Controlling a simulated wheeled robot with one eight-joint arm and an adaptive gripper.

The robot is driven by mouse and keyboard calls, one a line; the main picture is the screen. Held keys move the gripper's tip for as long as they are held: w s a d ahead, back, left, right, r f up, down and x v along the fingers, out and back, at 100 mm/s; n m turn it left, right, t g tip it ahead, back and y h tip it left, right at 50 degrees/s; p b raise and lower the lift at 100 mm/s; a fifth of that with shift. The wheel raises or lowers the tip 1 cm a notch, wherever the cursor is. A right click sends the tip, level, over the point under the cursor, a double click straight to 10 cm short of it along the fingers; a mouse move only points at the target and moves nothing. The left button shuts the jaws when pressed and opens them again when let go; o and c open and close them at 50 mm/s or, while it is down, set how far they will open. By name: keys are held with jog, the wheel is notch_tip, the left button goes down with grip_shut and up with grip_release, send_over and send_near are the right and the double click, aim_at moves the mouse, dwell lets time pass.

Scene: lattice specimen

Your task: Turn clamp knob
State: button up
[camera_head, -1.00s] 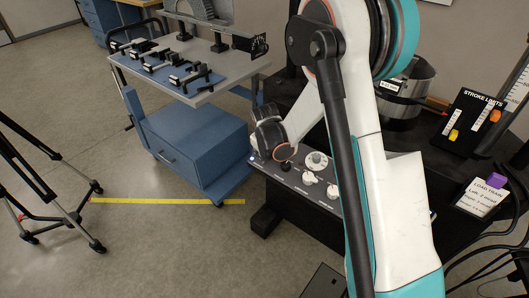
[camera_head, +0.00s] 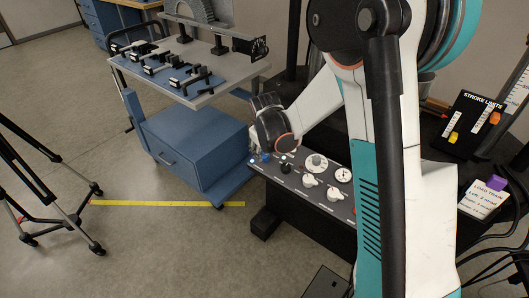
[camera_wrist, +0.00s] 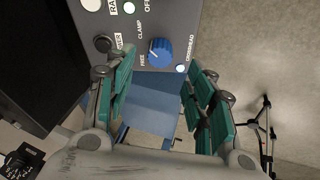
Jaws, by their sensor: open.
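The clamp knob is a ribbed blue knob (camera_wrist: 160,52) with a white pointer mark. It sits on the grey control panel (camera_wrist: 174,20) between the printed words CLAMP and FREE, and its pointer lies near the FREE side. My gripper (camera_wrist: 158,78) is open in the wrist view, with a green-padded finger on each side below the knob and nothing between them. The fingers look apart from the knob. In the head view my wrist hangs over the panel's left end, and the fingertips there are too small to make out.
A black knob (camera_wrist: 103,43) stands close to the left finger in the wrist view. Several white knobs and dials (camera_head: 316,163) line the panel to the right. A blue cart (camera_head: 205,135) with a tool-covered top stands left. A tripod (camera_head: 45,195) is on the floor.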

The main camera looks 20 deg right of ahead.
jog(key=shift+v, duration=2.9)
jog(key=s+r+m+t, duration=0.1)
jog(key=s+r+m, duration=0.1)
jog(key=s+r, duration=1)
jog(key=s+d+r+m+t+y, duration=0.1)
jog(key=s+m, duration=0.2)
jog(key=s, duration=1.3)
jog(key=shift+s+t, duration=0.35)
jog(key=shift+t, duration=0.05)
jog(key=shift+d+r, duration=0.1)
jog(key=shift+r, duration=0.05)
